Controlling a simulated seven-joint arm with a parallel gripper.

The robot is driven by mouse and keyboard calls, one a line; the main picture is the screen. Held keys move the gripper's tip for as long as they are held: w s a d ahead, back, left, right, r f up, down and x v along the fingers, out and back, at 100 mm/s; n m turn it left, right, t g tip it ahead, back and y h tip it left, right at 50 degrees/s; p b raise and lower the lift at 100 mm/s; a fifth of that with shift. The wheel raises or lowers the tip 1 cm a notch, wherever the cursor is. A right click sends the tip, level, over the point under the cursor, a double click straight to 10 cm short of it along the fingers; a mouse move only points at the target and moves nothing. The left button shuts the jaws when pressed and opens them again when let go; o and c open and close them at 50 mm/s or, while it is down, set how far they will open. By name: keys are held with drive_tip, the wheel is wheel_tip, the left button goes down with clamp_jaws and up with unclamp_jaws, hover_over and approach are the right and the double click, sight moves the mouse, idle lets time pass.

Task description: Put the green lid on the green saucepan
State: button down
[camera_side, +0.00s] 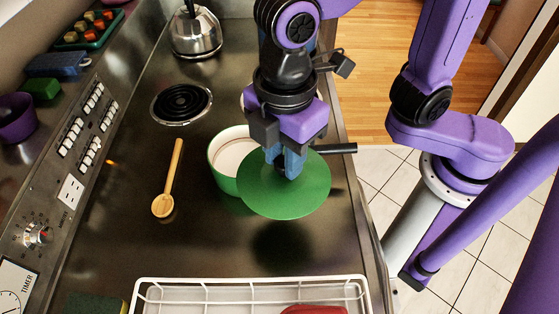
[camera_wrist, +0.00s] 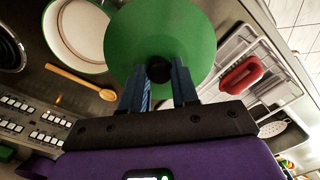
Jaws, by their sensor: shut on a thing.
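The green lid (camera_side: 287,200) is a flat round disc held level above the hob, with its shadow on the surface below it. My gripper (camera_side: 287,167) is shut on the lid's dark knob (camera_wrist: 159,70), which shows between the fingers in the wrist view. The green saucepan (camera_side: 219,172) stands on the hob behind and to the left of the lid in the side view. It is uncovered, with a pale inside and a dark handle (camera_side: 338,149) pointing right. The lid hides part of its front right side. In the wrist view the saucepan (camera_wrist: 82,38) is left of the lid.
A wooden spoon (camera_side: 169,182) lies left of the saucepan. A coil burner (camera_side: 182,102) and a kettle (camera_side: 197,35) are farther back. A white wire rack (camera_side: 180,283) with a red item (camera_side: 314,310) stands at the front. The hob between spoon and rack is clear.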

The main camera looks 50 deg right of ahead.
drive_tip(key=w+d+f, duration=0.1)
drive_tip(key=w+d, duration=0.2)
drive_tip(key=w, duration=1)
drive_tip(key=shift+w+a+f, duration=0.1)
drive_tip(key=shift+f, duration=1)
drive_tip(key=shift+w+a+f, duration=0.1)
drive_tip(key=shift+f, duration=1)
drive_tip(key=shift+d+f, duration=0.1)
drive_tip(key=shift+f, duration=0.35)
drive_tip(key=shift+c, duration=1.4)
unclamp_jaws()
drive_tip(key=shift+r, duration=0.1)
wheel_tip(320, 180, up, 7)
